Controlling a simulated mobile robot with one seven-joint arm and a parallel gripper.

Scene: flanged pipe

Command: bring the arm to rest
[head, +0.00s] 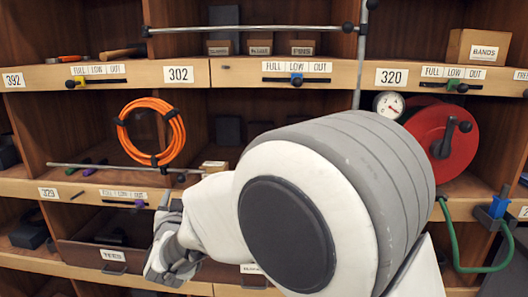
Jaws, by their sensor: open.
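My gripper (168,238) shows at the lower left of the head view, in front of the lower shelves. It is open, and I see nothing held in it. It is small here and seen at an angle, so its fingertips are hard to make out. My own white and grey arm fills the lower middle and right of the view. It hides part of the shelving behind it, including the middle bays.
A wooden shelf unit (240,72) fills the background. An orange hose coil (172,120) hangs left of centre. A red reel (428,140) and a gauge (389,105) are at the right. Metal rods (240,29) cross in front. A drawer labelled TEES (80,256) is beside my gripper.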

